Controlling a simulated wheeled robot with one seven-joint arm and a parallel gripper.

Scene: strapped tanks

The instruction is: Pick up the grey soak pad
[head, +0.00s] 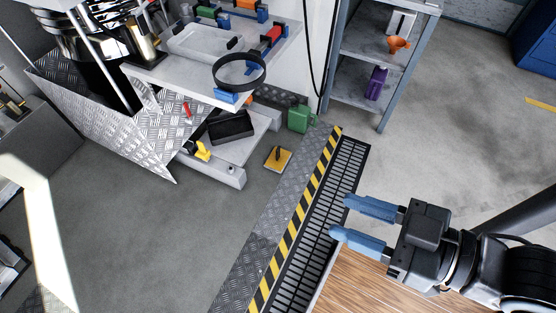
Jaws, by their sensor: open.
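I cannot make out a grey soak pad for certain. A flat yellow-orange pad-like piece (278,159) with a small dark part on top lies on the floor beside the checker-plate strip. A dark, box-like object (231,126) rests on the low grey shelf; I cannot tell if it is a pad or a bin. My gripper (340,217) is at the lower right, its two blue fingers apart with nothing between them. It points left over the floor grating, well away from both objects.
A bench (270,72) with a clear tray (205,40) and a black ring (239,72) stands upper left. A green can (300,118) stands near the grating (335,190). A grey rack (365,85) holds an orange funnel (398,44) and purple bottle (376,82). The lower-left floor is clear.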

